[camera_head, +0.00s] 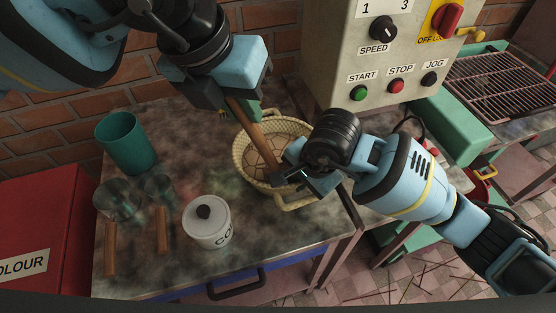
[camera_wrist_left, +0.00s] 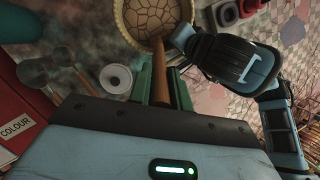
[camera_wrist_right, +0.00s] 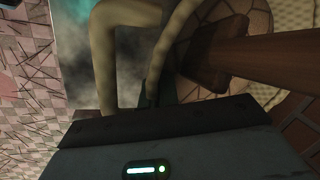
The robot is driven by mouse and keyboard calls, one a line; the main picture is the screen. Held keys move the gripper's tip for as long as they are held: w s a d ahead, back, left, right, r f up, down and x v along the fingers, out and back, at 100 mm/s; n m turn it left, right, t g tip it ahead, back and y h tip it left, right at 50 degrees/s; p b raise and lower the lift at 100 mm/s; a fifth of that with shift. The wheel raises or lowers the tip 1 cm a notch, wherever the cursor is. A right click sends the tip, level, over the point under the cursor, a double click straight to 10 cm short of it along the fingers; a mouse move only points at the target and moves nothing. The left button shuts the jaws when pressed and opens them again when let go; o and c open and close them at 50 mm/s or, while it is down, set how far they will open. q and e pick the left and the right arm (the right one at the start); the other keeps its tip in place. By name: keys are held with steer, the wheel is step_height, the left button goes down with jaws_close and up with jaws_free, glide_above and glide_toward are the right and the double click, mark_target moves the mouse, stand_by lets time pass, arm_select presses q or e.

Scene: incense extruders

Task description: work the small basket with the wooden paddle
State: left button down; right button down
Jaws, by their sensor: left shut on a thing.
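The small woven basket (camera_head: 242,167) stands on the mottled bench top, with a cracked brown mass (camera_head: 262,158) inside. My left gripper (camera_head: 243,108) is shut on the handle of the wooden paddle (camera_head: 247,122), which slants down into the basket; the paddle also shows in the left wrist view (camera_wrist_left: 160,75). My right gripper (camera_head: 290,180) is at the basket's near right rim, by its handle loop (camera_head: 297,203). In the right wrist view the handle loop (camera_wrist_right: 103,60) and paddle (camera_wrist_right: 260,62) are close to the fingers, but whether the jaws grip the basket is hidden.
A red box (camera_head: 40,225) is at far left.

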arm_select(q)
steer(key=shift+w+d, duration=1.45)
steer(key=w, duration=0.1)
steer(key=w+a, duration=0.1)
steer(key=w, duration=0.2)
steer(key=shift+a, duration=0.25)
steer(key=a, duration=0.4)
steer(key=shift+w, duration=0.35)
